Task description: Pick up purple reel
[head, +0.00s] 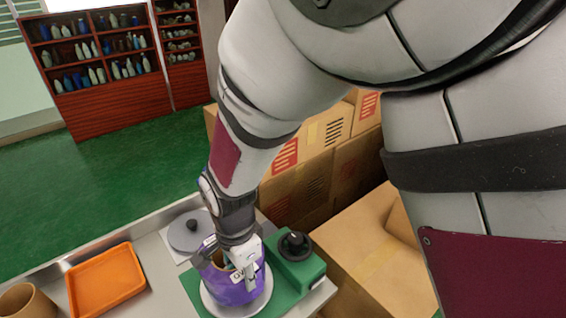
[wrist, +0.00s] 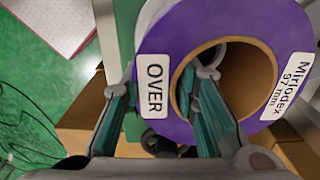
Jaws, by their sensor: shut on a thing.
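The purple reel (head: 228,289) sits at or just above a pale round plate (head: 207,303) on the green machine, its open core facing up. I cannot tell whether it touches the plate. In the wrist view the purple reel (wrist: 178,33) shows white labels reading "OVER" and "Miriodex 97 mm" around a brown cardboard core. My gripper (head: 243,264) is on the reel from above. In the wrist view my gripper (wrist: 166,98) has one finger outside the reel and the other inside the core, shut on the reel's wall between them.
The green machine's housing (head: 300,272) with a black knob stands close right of the reel. A grey disc with a knob (head: 190,232) lies behind. An empty orange tray (head: 105,280) and a brown roll (head: 27,302) are at left. Cardboard boxes (head: 345,245) crowd the right.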

